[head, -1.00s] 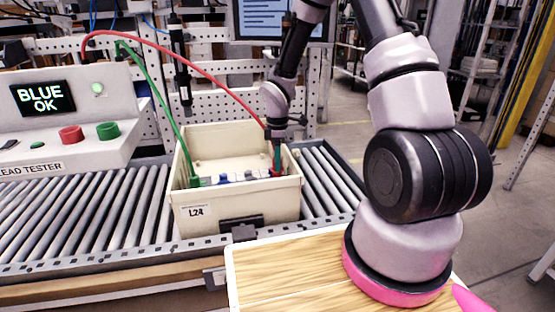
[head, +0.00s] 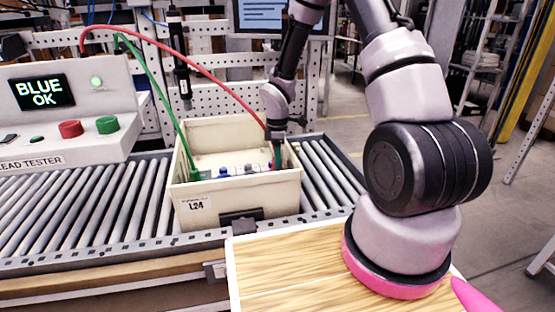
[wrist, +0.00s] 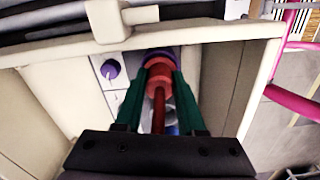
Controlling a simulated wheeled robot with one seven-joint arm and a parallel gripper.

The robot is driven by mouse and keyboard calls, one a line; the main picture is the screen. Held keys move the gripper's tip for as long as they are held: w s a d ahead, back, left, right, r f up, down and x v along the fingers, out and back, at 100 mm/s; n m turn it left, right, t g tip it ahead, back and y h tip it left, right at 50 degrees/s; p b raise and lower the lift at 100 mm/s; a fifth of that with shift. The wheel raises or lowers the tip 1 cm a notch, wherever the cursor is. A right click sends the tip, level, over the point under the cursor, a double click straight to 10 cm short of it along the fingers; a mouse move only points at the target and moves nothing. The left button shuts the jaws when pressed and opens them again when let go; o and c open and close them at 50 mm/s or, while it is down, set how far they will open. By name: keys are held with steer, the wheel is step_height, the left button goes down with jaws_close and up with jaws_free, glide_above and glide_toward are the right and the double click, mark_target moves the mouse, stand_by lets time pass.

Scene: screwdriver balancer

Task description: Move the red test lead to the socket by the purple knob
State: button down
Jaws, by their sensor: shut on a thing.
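My gripper (wrist: 160,95) has green fingers shut around the red test lead's plug (wrist: 159,78). The plug points at a dark purple ring on the panel in the wrist view; I cannot tell whether its tip is inserted. A purple knob (wrist: 110,68) stands on the light panel just left of the plug. In the head view my gripper (head: 277,153) reaches down into the right side of the beige bin (head: 237,203), hiding most of the plug. The red lead's cable (head: 185,62) arches from the tester to it.
A green lead's plug (head: 196,174) stands at the bin's left side. A lead tester (head: 60,115) showing "BLUE OK" stands at the left. The bin, labelled L24, sits on a roller conveyor (head: 100,205). Its walls rise close around my gripper. A wooden tabletop (head: 290,270) lies in front.

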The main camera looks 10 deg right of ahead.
steer(key=shift+f, duration=0.2)
steer(key=shift+c, duration=2.1)
jaws_free()
step_height(320, 180, up, 11)
steer(key=shift+f, duration=0.1)
